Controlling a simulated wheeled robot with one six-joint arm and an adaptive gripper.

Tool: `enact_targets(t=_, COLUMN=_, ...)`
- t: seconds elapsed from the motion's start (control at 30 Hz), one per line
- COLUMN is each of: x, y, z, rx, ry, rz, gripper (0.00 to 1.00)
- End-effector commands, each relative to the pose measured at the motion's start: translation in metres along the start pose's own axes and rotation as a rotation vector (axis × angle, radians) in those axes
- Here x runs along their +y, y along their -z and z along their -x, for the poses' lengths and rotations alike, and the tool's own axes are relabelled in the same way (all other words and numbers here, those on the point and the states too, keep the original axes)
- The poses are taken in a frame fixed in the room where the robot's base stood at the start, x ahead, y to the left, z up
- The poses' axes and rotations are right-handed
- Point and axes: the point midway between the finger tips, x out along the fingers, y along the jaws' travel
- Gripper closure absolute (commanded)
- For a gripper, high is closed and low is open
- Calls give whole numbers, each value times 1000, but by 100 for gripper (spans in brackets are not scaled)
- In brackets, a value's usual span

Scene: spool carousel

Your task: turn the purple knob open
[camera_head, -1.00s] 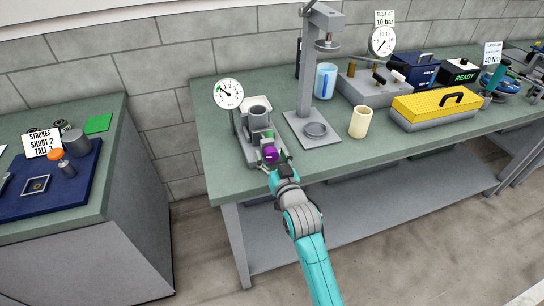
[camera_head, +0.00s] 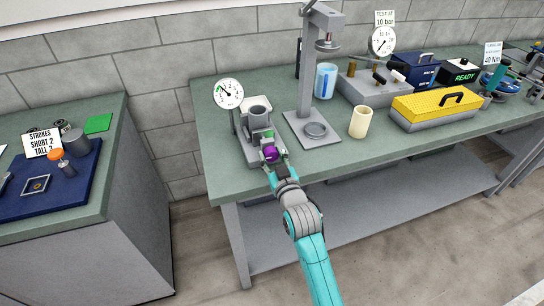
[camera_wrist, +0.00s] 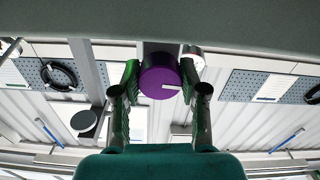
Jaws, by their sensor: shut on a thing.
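The purple knob (camera_head: 270,154) sits on the front of a grey fixture (camera_head: 258,120) near the front edge of the green bench. My gripper (camera_head: 275,160) reaches it from the front. In the wrist view the purple knob (camera_wrist: 161,82) has a white mark on its face, to the right of centre and lying roughly level. My gripper's green-padded fingers (camera_wrist: 160,85) stand on either side of the knob and are shut on it. A round gauge (camera_head: 229,94) stands behind the fixture on the left, its needle pointing up and to the left.
A grey press stand (camera_head: 312,130) is close to the right of the fixture, with a cream cup (camera_head: 359,122) beyond it. A yellow-lidded box (camera_head: 437,106) is farther right. A blue mat (camera_head: 40,205) lies on the left bench, across a gap.

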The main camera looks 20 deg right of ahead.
Motion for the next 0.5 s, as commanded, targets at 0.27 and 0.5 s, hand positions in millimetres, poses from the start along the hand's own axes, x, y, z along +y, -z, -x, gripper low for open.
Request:
enact_targets(t=0.27, x=0, y=0, z=0, rx=0, ry=0, rz=180, gripper=92)
enact_targets(t=0.5, x=0, y=0, z=0, rx=0, ry=0, rz=278, gripper=92)
